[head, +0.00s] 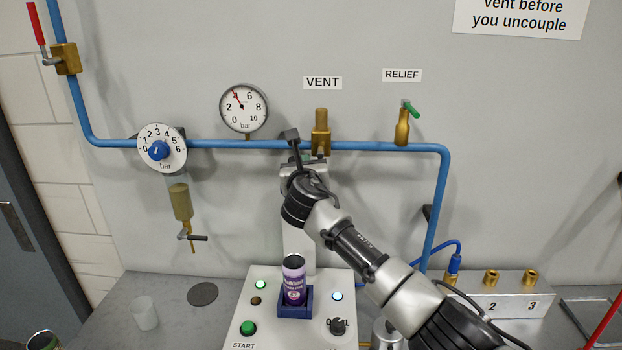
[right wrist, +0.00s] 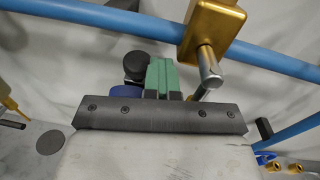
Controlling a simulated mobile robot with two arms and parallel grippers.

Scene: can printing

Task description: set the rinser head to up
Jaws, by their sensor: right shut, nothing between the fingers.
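A dark block on a thin dark stem (head: 289,135) stands at the top of the white column behind the can, in front of the blue pipe; I take it as the rinser head, but its setting is hard to read. My right gripper (head: 306,157) is just right of it, below the vent valve, and partly hides the column's top. In the right wrist view its green fingers (right wrist: 162,75) are shut and empty. A black round part (right wrist: 135,66) with a blue part (right wrist: 126,90) shows beside them on the left; contact cannot be told. My left gripper is out of view.
A purple can (head: 293,282) stands in a blue holder (head: 295,305) on the white machine. The brass vent valve (head: 320,130) is close above my right gripper; its silver handle (right wrist: 209,68) is near the fingers. The blue pipe (head: 380,146) runs along the wall.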

